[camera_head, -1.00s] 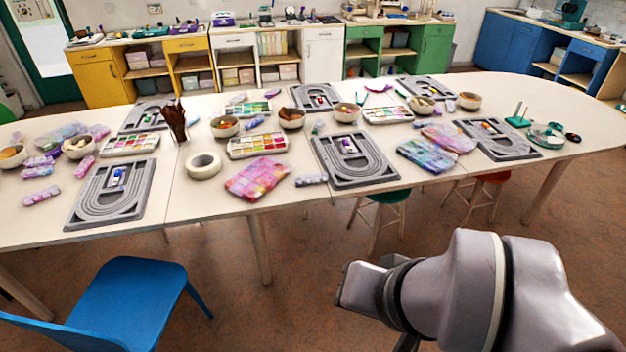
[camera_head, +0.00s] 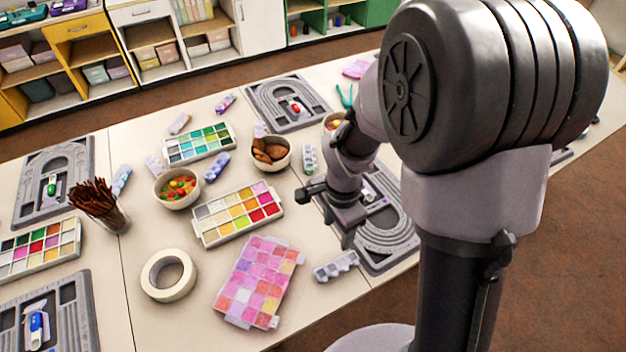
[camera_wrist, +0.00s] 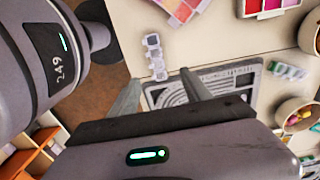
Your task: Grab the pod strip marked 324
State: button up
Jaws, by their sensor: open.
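Several small pod strips lie on the table; no number can be read on any of them. A pale grey-lilac pod strip (camera_head: 336,265) lies near the table's front edge, beside a grey bead board (camera_head: 387,255). It also shows in the wrist view (camera_wrist: 154,56), just beyond and between the fingertips. My gripper (camera_wrist: 158,80) is open and empty, above the table next to that strip. Other strips include a purple one (camera_head: 216,166), a green-and-white one (camera_head: 309,157), and a blue-lilac one (camera_head: 121,180). My arm hides part of the bead board and the table's right side.
A pink bead case (camera_head: 259,281), a tape roll (camera_head: 168,275) and a bead palette (camera_head: 237,213) lie left of the near strip. Bowls (camera_head: 177,188) and a cup of brown sticks (camera_head: 112,217) stand further left. The floor lies beyond the front edge.

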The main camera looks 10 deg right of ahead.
jog(key=b, duration=0.5)
send_over(339, 264)
jog(key=a, duration=0.1)
notch_tip(339, 264, down, 12)
jog(key=shift+f, duration=0.1)
jog(key=f+b, duration=0.2)
jog(key=f, duration=0.1)
jog(key=d+f+b, duration=0.1)
jog(key=f, duration=0.1)
jog(key=shift+f, duration=0.25)
jog(key=shift+r, duration=0.1)
grip_shut()
jog(key=shift+r, duration=0.15)
